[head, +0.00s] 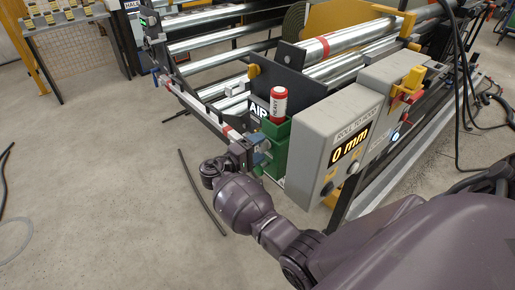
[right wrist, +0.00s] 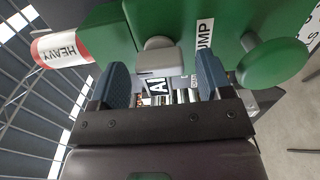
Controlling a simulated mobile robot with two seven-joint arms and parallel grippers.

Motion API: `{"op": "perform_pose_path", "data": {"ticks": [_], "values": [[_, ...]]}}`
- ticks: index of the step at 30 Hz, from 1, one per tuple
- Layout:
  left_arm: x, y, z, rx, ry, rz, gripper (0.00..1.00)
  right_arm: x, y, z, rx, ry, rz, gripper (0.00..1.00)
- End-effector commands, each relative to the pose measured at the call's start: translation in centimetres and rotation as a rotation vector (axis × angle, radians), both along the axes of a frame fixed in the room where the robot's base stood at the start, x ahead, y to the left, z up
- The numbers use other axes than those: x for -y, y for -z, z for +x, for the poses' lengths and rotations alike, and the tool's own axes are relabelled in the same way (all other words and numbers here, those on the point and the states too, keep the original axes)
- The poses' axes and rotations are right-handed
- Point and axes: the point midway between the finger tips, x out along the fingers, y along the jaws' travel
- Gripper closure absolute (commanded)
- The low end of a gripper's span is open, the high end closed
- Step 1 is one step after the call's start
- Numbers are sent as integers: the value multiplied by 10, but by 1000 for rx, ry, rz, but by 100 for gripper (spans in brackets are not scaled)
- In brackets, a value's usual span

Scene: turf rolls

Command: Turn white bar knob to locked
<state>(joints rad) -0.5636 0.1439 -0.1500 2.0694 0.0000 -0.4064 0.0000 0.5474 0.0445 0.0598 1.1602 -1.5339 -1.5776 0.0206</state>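A pale grey-white bar knob (right wrist: 157,57) sits on the green box, between and just beyond the fingertips of my right gripper (right wrist: 160,78) in the right wrist view. Gaps show on both sides of the knob, so the blue fingers are open and not touching it. In the head view my right gripper (head: 258,152) is at the left side of the green box (head: 276,150), and the knob cannot be made out there. Whether the knob reads locked cannot be told. My left gripper is not in view.
A red-and-white HEAVY canister (head: 279,104) stands on the green box. A round green knob (right wrist: 272,62) is right of the bar knob, past a PUMP label (right wrist: 204,38). A grey control box (head: 345,130) reads 0 mm. The floor at left is mostly clear.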

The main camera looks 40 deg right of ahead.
Motion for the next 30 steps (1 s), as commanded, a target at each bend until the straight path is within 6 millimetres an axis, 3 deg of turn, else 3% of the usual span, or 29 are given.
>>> {"op": "perform_pose_path", "data": {"ticks": [8,21,30], "values": [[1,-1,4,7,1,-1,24,-7,1,-1,0,-1,1,28],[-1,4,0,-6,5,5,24,-81,1,-6,0,-2,3,28],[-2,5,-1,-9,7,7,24,-106,0,-8,0,0,1,28]]}}
